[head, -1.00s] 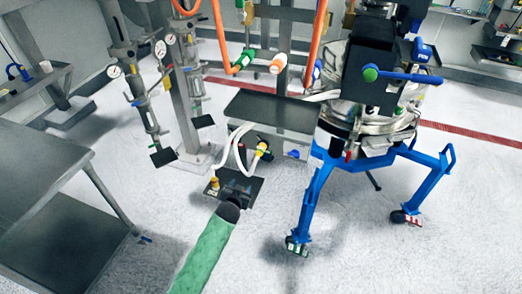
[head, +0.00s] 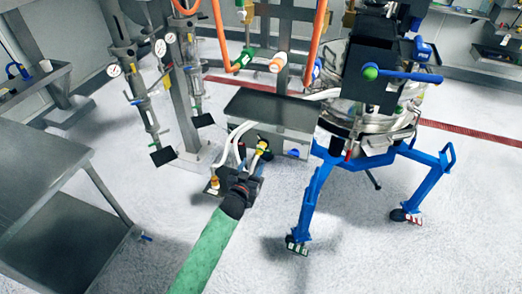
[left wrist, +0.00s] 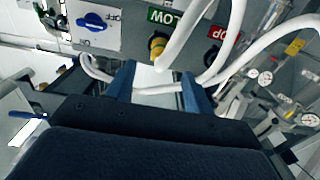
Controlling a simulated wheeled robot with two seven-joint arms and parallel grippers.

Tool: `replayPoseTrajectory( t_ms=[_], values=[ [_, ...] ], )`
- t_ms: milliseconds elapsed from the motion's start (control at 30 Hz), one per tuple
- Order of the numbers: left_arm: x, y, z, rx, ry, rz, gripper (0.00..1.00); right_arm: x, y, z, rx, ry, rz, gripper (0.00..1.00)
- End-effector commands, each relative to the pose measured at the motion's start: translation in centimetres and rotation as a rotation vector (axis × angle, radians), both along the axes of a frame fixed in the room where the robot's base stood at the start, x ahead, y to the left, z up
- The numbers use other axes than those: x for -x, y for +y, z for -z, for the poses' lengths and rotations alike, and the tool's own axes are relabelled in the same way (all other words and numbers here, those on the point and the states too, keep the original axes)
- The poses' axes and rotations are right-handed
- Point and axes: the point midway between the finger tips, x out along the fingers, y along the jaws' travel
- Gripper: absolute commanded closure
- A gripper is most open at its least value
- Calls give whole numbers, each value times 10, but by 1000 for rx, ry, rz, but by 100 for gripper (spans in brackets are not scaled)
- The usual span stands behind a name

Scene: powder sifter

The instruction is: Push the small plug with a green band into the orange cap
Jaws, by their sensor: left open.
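A small yellow fitting with green at it (head: 263,146) sits on the front of the dark-topped box in the head view; I cannot tell for sure that it is the plug. A yellow fitting (left wrist: 158,45) with a white hose sits below a green label in the left wrist view. A small orange-yellow piece (head: 213,183), possibly the orange cap, stands just left of my left gripper (head: 243,180). That gripper is open below the box front. Its fingers (left wrist: 157,88) show apart in the left wrist view, with a white hose behind them. My right gripper is not in view.
White hoses (head: 229,151) loop in front of the box (head: 262,109). A blue switch (left wrist: 92,22) and a red label (left wrist: 222,34) are on its panel. The blue-legged sifter (head: 370,130) stands at right. A steel table (head: 35,165) is at left. Floor at lower right is clear.

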Motion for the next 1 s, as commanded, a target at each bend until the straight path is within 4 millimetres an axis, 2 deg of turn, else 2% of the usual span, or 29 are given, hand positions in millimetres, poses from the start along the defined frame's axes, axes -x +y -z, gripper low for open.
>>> replayPoseTrajectory(
  t_ms=[167, 700, 1000],
  values=[
    [-9, -3, 1, -1, 0, 0, 47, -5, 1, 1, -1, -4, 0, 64],
    [-68, -22, 0, 1, -1, 0, 47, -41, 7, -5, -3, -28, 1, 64],
    [-84, -27, 0, -1, 0, 0, 47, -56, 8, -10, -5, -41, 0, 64]
  ],
)
